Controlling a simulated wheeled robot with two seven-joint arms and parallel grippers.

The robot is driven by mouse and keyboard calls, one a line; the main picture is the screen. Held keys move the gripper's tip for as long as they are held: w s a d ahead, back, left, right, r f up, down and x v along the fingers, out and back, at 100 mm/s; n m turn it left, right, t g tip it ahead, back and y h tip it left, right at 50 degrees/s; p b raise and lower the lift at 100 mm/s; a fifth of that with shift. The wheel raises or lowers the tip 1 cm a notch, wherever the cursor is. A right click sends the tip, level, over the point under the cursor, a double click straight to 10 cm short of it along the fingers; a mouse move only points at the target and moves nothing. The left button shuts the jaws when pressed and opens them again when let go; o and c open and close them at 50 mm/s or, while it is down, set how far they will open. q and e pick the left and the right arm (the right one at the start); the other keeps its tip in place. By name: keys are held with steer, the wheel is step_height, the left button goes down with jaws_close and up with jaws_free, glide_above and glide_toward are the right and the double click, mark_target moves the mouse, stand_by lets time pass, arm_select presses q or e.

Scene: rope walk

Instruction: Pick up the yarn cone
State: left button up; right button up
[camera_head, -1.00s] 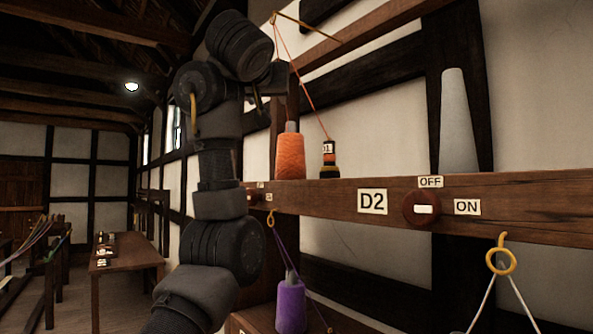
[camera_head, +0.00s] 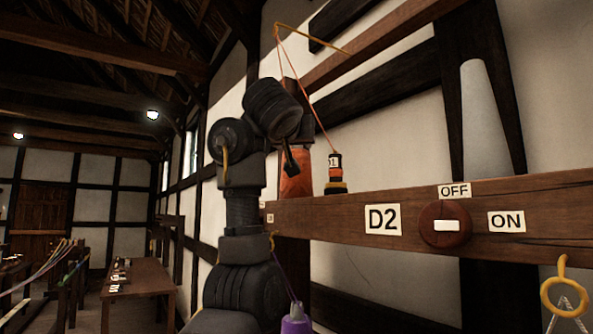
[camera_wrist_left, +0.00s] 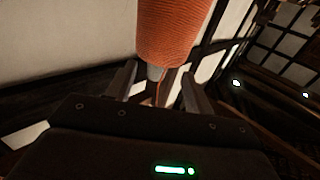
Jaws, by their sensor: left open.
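An orange yarn cone (camera_head: 297,180) stands on the wooden beam (camera_head: 330,218), partly hidden behind my left gripper (camera_head: 292,155) in the head view. In the left wrist view the orange cone (camera_wrist_left: 173,32) is just beyond the fingers, with its narrow grey tip towards the gap between them. My left gripper (camera_wrist_left: 158,86) is open and empty there, and I see no contact with the cone. A purple yarn cone (camera_head: 296,322) is at the lower edge of the head view, mostly cut off. My right gripper is not in view.
A small dark spool (camera_head: 335,175) sits on the beam right of the orange cone, with orange thread running up to a thin rod (camera_head: 310,38). A pale cone (camera_head: 480,120) stands further right. A round switch (camera_head: 445,224) is on the beam front. A table (camera_head: 135,280) stands left.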

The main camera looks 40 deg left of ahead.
arm_select(q)
steer(key=p+x, duration=0.4)
steer(key=shift+w+r, duration=0.15)
steer(key=shift+r, duration=0.25)
steer(key=shift+w+a+f, duration=0.2)
steer(key=shift+w+a, duration=0.1)
steer(key=shift+w, duration=0.05)
steer(key=shift+d, duration=0.1)
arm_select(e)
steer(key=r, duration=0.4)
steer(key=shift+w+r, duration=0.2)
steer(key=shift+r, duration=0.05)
arm_select(q)
steer(key=shift+s+d, duration=0.1)
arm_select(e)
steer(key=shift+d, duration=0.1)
arm_select(q)
steer(key=shift+c, duration=0.9)
jaws_close()
